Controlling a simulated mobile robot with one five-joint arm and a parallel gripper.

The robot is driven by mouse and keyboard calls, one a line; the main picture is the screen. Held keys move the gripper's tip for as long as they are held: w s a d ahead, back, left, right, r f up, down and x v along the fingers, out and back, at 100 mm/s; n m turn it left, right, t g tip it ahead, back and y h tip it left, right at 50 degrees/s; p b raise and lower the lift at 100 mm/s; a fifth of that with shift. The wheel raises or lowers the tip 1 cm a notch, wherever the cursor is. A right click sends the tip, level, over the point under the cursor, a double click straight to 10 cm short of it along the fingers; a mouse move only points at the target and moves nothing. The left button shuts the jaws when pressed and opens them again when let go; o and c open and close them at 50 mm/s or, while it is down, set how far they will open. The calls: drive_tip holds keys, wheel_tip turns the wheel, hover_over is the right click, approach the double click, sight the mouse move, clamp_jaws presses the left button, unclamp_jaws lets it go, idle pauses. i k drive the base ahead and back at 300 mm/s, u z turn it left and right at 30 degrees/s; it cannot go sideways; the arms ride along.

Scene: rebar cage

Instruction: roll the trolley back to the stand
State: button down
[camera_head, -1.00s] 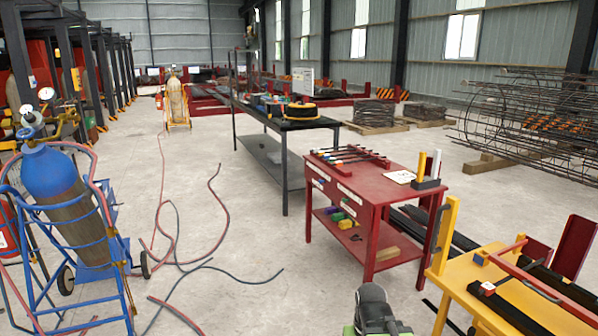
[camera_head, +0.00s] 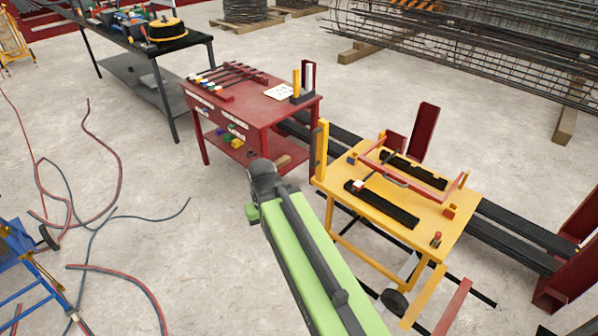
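A yellow trolley (camera_head: 349,211) stands right of centre, with a dark wheel (camera_head: 395,303) showing low at its front. Black blocks, a reddish frame with a handle (camera_head: 398,182) and small parts lie on its top. Long black bars run behind it to red uprights (camera_head: 568,262) at the right edge; I cannot tell whether these are the stand. The blue gas cylinder cart (camera_head: 22,262) is cut off at the left edge. My green arm reaches up from the bottom, just left of the yellow trolley. I cannot make out my gripper.
A red table (camera_head: 290,116) with rods and small blocks stands beyond my arm. A dark workbench (camera_head: 125,42) is further back. Hoses (camera_head: 92,232) lie on the floor at left. A rebar cage (camera_head: 450,45) lies at upper right.

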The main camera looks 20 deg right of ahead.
sight(415, 219)
drive_tip(key=u, duration=0.3)
drive_tip(key=i, duration=1.05)
drive_tip(key=u, duration=0.45)
